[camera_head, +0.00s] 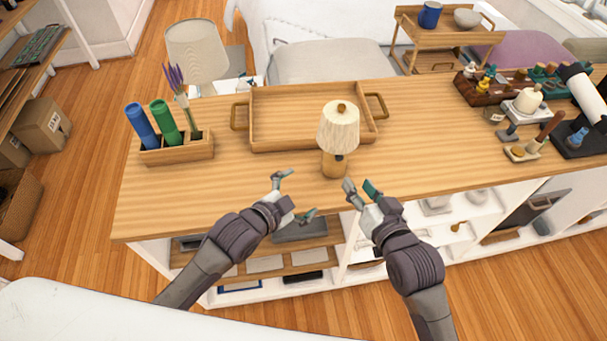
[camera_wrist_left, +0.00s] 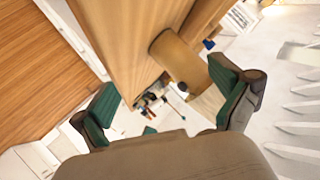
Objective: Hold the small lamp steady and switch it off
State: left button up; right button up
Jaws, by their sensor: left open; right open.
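The small lamp (camera_head: 339,127) stands upright on the wooden counter, with a pleated cream shade and a wooden base (camera_head: 334,165). A small dark spot shows on the base's front. My left gripper (camera_head: 293,197) is open and empty, at the counter's front edge, left of and nearer than the lamp. My right gripper (camera_head: 360,192) is open and empty, just in front of the lamp's base and slightly right. In the left wrist view, the lamp's wooden base (camera_wrist_left: 180,62) shows beyond the open green-padded fingers (camera_wrist_left: 170,100), closer to the right finger. Neither gripper clearly touches the lamp.
A wooden tray (camera_head: 262,108) lies directly behind the lamp. A holder (camera_head: 178,150) with blue and green tubes stands left. Several small items, including a white candle (camera_head: 528,100), crowd the right end.

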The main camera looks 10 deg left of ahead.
aim_at(335, 158)
pick_arm(q)
jog(key=r+n, duration=0.1)
jog(key=w+r+n, duration=0.1)
jog(key=n, duration=0.1)
jog(key=w+r+n, duration=0.1)
jog(key=n, duration=0.1)
jog(key=shift+d+r+h, duration=0.1)
jog(key=shift+d+h, duration=0.15)
jog(key=shift+h, duration=0.05)
jog(key=shift+n, duration=0.7)
jog(key=x, duration=1.4)
jog(key=shift+d+r, duration=0.1)
jog(key=shift+r, duration=0.15)
jog(key=shift+c, duration=0.3)
jog(key=c, duration=1.3)
jog(key=shift+c, duration=1.1)
pick_arm(e)
jog(key=shift+c, duration=0.4)
grip_shut()
